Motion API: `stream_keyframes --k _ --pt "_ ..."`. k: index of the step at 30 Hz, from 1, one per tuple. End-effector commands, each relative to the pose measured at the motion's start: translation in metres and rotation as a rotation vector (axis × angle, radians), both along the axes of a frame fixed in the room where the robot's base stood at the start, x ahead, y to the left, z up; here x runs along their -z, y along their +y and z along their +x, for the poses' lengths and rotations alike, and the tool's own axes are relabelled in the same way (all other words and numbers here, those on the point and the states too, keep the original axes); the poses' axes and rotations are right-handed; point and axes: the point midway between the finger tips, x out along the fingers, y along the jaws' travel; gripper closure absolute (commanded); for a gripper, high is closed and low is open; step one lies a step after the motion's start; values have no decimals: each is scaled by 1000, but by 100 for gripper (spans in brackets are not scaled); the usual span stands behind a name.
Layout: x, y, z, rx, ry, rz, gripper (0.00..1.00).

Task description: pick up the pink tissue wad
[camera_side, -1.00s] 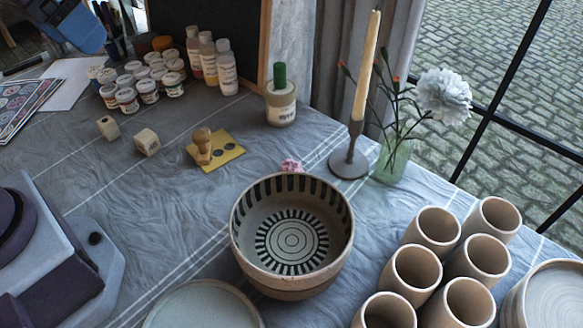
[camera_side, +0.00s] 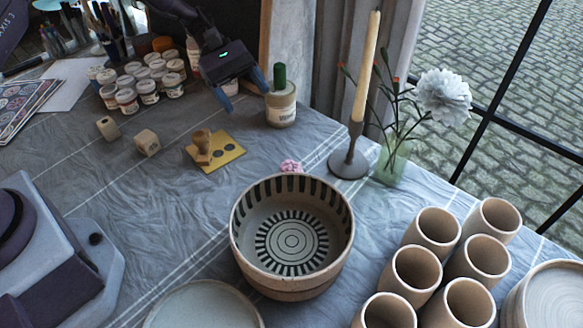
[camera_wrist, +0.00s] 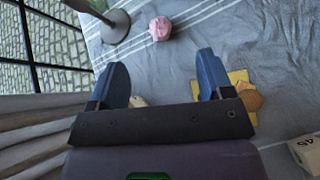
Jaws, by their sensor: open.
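The pink tissue wad (camera_side: 291,166) lies on the grey cloth just behind the striped bowl (camera_side: 292,237), which hides part of it in the side view. In the wrist view the wad (camera_wrist: 160,28) shows whole, ahead of the fingertips and roughly between them. My gripper (camera_side: 245,95) is at the back of the table, above and behind the wad, near the green-topped jar. Its two blue fingers are spread apart with nothing between them; they also show in the wrist view (camera_wrist: 160,72).
A green-topped jar (camera_side: 281,104) stands close to my gripper. A candle holder (camera_side: 349,160) and a flower vase (camera_side: 393,160) stand right of the wad. A wooden stamp (camera_side: 202,150) on a yellow card (camera_side: 229,152) lies left. Several cups (camera_side: 437,228) stand at front right.

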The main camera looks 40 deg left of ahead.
Motion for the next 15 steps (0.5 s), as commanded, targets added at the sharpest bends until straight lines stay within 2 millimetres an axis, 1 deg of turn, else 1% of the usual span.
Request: stream_keyframes --k 1,3,6,9,11,14,15 --pt "22 2 3 -45 52 -50 26" --pt "43 4 7 -97 105 -107 26" --pt "64 6 10 -154 161 -168 26" --pt "77 7 11 -184 191 -204 26" --pt "80 6 11 -193 200 -214 26" --pt "86 -4 11 -195 205 -218 26" --pt "88 -11 10 -195 205 -219 26"
